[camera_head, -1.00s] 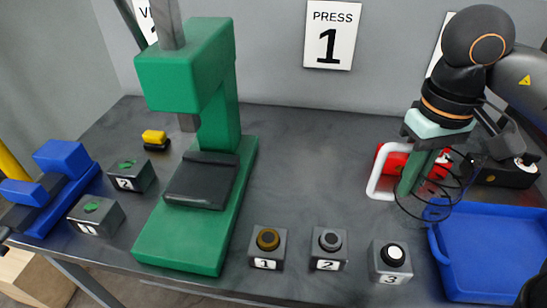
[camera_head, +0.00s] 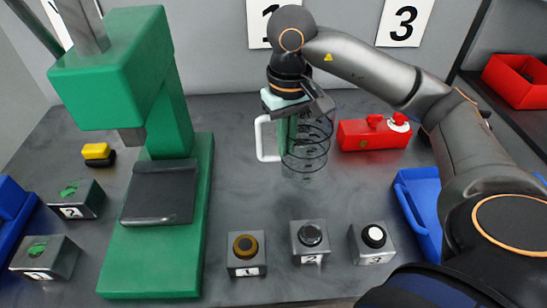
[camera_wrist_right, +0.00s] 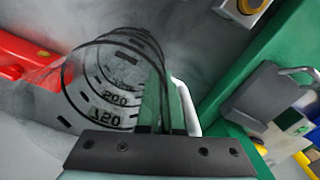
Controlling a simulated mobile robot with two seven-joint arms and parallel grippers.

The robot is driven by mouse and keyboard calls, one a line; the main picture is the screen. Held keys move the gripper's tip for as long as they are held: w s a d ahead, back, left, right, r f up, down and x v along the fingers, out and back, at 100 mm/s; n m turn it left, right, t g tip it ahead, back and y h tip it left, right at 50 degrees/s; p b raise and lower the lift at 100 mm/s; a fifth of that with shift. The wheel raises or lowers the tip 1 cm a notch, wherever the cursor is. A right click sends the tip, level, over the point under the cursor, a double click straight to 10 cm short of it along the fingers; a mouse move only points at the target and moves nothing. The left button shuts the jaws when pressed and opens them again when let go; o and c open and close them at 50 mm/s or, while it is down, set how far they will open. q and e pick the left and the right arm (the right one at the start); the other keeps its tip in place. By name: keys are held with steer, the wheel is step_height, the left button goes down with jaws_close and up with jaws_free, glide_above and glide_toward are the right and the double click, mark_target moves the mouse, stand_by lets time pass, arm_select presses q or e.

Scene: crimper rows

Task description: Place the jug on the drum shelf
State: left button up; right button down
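The jug (camera_head: 312,145) is a clear vessel with dark rings and a white handle at its left side. It hangs upright from my right gripper (camera_head: 287,133) over the back of the grey table. In the right wrist view the jug (camera_wrist_right: 112,85) shows its 500 and 750 marks, and my right gripper (camera_wrist_right: 158,115) is shut at its handle side. The exact grip is partly hidden by the fingers. My left gripper is out of view. I cannot pick out a drum shelf for sure.
A green press (camera_head: 170,255) stands left of the jug. A red box (camera_head: 373,135) is close on its right. Several numbered button boxes (camera_head: 310,258) line the front edge. A blue tray (camera_head: 418,215) lies at right. A dark rack with a red bin (camera_head: 518,80) stands far right.

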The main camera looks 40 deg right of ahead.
mark_target(275, 159)
steer(key=w+f, duration=0.1)
steer(key=w+a+f, duration=0.1)
steer(key=shift+f, duration=0.3)
steer(key=shift+w+f, duration=0.15)
steer(key=shift+f, duration=0.75)
steer(key=shift+w+f, duration=0.1)
steer(key=shift+f, duration=0.75)
steer(key=shift+f, duration=0.25)
steer(key=c, duration=1.1)
jaws_free()
steer(key=shift+r, duration=0.1)
